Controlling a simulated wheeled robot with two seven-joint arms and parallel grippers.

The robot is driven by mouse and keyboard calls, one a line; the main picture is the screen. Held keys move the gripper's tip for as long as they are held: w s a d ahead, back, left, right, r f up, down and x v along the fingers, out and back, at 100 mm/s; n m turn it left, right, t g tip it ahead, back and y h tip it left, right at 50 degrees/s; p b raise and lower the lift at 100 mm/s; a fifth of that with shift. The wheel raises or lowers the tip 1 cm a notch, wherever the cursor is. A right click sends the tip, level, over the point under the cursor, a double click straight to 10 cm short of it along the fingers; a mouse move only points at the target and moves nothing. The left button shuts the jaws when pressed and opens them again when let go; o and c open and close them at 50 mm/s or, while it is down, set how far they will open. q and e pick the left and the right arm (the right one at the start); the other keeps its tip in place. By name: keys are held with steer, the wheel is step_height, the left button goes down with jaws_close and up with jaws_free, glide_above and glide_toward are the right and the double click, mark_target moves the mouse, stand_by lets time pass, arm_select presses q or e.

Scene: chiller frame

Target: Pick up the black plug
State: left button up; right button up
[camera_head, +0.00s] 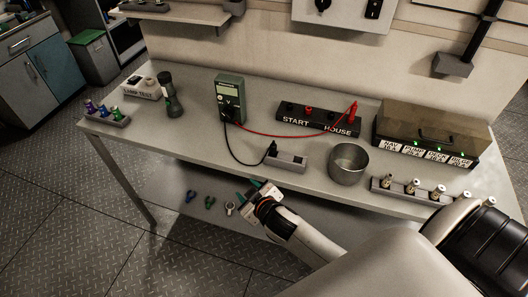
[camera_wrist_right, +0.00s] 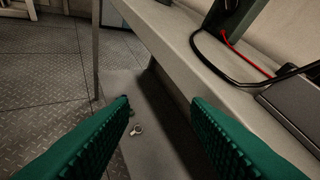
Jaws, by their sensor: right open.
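The black plug (camera_head: 271,149) sits at the left end of a small grey block (camera_head: 289,163) on the bench. A black lead runs from it to the multimeter (camera_head: 230,98). In the right wrist view, the black lead (camera_wrist_right: 235,72) loops across the bench to the grey block (camera_wrist_right: 292,105); the plug is at the right edge and hard to make out. My right gripper (camera_head: 258,190) is at the bench's front edge, in front of and below the plug, apart from it. Its green-padded fingers (camera_wrist_right: 162,103) are open with nothing between them. My left gripper is not in view.
A metal cup (camera_head: 348,164) stands right of the block. A START HOUSE strip (camera_head: 316,121) with a red plug (camera_head: 352,111) lies behind. A labelled box (camera_head: 435,130) and a rack (camera_head: 407,191) stand at the right. The bench front edge (camera_wrist_right: 185,80) is beside my right gripper.

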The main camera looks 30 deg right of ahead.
steer(key=w+a+r+n+t+y, duration=0.3)
steer(key=w+a+r+n+y, duration=0.1)
steer(key=r, duration=0.4)
steer(key=w+a+r+n+t+y, duration=0.2)
steer(key=w+a+r+n+y, duration=0.15)
steer(key=r, duration=0.55)
steer(key=a+r+n+g+y, duration=0.3)
steer(key=a+r+n+y, duration=0.2)
steer(key=n+y, duration=0.25)
steer(key=n+g+h, duration=0.9)
steer(key=g+h, duration=0.5)
steer(key=h, duration=0.1)
glide_above(274, 145)
steer(key=shift+w+f, duration=0.2)
steer(key=shift+f, duration=1.05)
step_height(274, 145, down, 6)
steer(key=shift+p, duration=0.9)
steer(key=shift+f+p, duration=0.45)
steer(key=shift+f, duration=0.15)
step_height(274, 145, down, 4)
steer(key=shift+d+r+p, duration=0.1)
steer(key=shift+r+p, duration=0.1)
steer(key=shift+p, duration=0.45)
steer(key=shift+f, duration=0.4)
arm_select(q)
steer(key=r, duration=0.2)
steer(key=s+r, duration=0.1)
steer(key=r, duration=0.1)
